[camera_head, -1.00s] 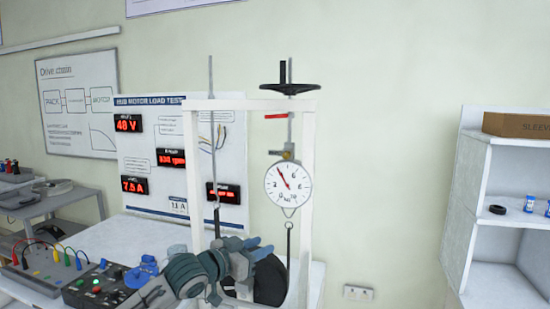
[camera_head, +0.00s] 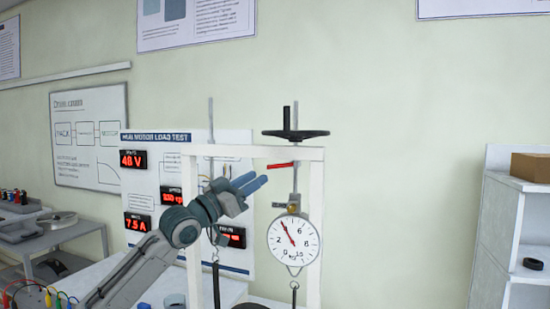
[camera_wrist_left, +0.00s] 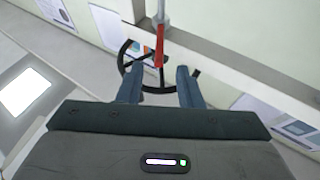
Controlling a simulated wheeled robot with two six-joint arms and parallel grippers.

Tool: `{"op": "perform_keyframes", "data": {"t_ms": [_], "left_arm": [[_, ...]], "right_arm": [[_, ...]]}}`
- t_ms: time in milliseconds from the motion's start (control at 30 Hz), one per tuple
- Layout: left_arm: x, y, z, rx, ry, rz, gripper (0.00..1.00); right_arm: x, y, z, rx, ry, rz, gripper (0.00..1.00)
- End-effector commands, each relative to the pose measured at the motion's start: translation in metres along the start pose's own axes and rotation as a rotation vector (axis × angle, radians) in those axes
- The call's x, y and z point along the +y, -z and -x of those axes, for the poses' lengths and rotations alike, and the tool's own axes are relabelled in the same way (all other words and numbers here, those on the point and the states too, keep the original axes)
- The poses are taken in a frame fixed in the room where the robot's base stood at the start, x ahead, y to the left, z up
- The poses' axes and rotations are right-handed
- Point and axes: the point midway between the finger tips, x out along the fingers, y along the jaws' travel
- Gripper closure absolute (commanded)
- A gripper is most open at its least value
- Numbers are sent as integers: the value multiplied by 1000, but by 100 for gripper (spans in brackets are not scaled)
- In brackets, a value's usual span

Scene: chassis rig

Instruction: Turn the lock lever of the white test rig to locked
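The white test rig (camera_head: 316,205) is an upright frame with a thin red lever (camera_head: 281,165) just below its top beam, beside a vertical rod. In the head view the lever lies nearly level, pointing left from the rod. My left gripper (camera_head: 256,182) is to the left of and slightly below the lever, fingers pointing right. In the left wrist view the red lever (camera_wrist_left: 159,46) is ahead, roughly in line with the gap between the two blue fingers of the open left gripper (camera_wrist_left: 160,70). The fingers do not visibly touch it. My right gripper is not in view.
A black handwheel (camera_head: 294,133) tops the rod, and a round dial gauge (camera_head: 293,240) hangs below the lever. A display board (camera_head: 150,190) with red readouts stands behind the rig. A white shelf (camera_head: 497,240) is at the right, with clear wall between.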

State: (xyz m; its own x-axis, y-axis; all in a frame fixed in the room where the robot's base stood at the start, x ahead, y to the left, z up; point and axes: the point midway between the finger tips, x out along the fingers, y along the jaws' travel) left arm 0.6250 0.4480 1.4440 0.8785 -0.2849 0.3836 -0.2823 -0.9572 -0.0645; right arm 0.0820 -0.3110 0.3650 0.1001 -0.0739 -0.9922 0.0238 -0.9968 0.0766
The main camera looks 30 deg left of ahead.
Motion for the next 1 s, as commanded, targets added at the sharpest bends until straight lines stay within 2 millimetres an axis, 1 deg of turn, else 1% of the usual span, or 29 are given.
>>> {"op": "perform_keyframes", "data": {"t_ms": [33,100,500,700,1000], "left_arm": [[-1,4,-8,2,2,7,67],[0,4,-16,3,1,7,67],[0,2,-63,2,-1,4,67],[1,0,-74,-1,-1,1,67],[1,-1,-76,-1,-2,0,67]], "right_arm": [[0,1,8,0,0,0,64],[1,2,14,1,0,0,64],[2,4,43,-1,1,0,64],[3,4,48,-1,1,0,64],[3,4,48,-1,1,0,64]]}}
